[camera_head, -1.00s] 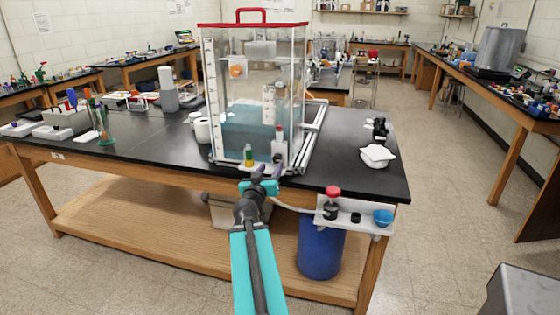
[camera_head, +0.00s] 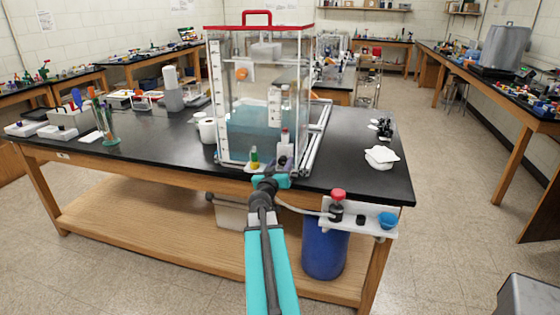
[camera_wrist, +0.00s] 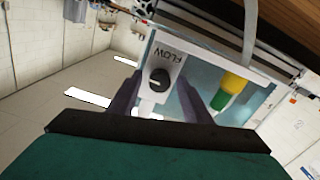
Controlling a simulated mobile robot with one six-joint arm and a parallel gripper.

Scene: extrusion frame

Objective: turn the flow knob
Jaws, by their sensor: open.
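The flow knob (camera_wrist: 158,80) is a round black knob with a pale pointer mark, on a white plate lettered FLOW in the wrist view. The plate is on the clear tank (camera_head: 262,100) with a red lid, which holds bluish water. My gripper (camera_wrist: 160,86) is open, with one dark finger on each side of the knob in that view. Whether the fingers touch it, I cannot tell. In the head view my gripper is at the tank's lower front edge and hides most of the knob area.
A yellow and green fitting (camera_wrist: 231,85) is right of the knob, close to the right finger. A blue barrel (camera_head: 324,255) stands below.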

